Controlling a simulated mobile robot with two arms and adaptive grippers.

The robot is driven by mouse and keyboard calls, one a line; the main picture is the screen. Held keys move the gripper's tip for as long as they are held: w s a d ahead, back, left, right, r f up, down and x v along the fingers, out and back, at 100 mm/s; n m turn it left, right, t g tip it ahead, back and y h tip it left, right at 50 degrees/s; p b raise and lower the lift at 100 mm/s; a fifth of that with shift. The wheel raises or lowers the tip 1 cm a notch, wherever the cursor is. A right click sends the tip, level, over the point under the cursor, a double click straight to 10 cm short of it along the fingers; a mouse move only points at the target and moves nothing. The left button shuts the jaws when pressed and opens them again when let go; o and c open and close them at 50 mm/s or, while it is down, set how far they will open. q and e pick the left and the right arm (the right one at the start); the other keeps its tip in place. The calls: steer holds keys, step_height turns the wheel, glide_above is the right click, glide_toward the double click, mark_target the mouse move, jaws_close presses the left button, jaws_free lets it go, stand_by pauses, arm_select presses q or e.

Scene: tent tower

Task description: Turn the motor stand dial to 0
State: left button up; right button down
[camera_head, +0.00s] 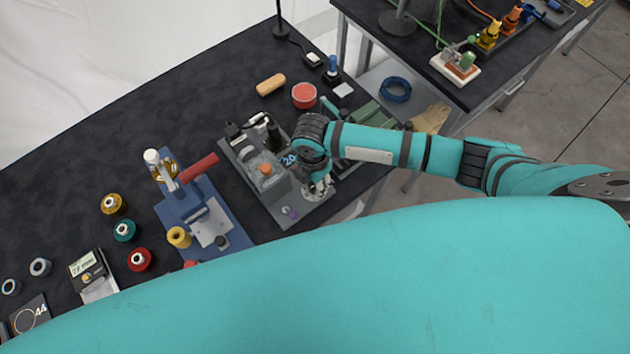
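The motor stand (247,162) is a grey base on the black table, with a grey block, an orange cap and a small dark panel (288,159) with light digits that look like "20". A small purple knob (290,212) sits near its front edge. My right arm comes in from the right, and my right gripper (317,190) points down over the right part of the stand. The wrist and gripper cover that part, so I cannot make out the dial, its setting, or whether the fingers touch it. The finger gap is too small to read. My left gripper is out of view.
A blue press (231,236) with a red handle stands left of the motor stand. Several coloured spools, including a teal one (124,230), lie further left. A red round container (304,95) sits behind. A large teal part of mine hides the front.

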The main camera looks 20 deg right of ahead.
steer(key=shift+w+n, duration=0.1)
steer(key=shift+n, duration=0.2)
stand_by(0.4)
steer(key=c, duration=1)
jaws_free()
steer(key=r, duration=1.2)
steer(key=shift+w+a, duration=0.15)
steer(key=shift+a, duration=0.05)
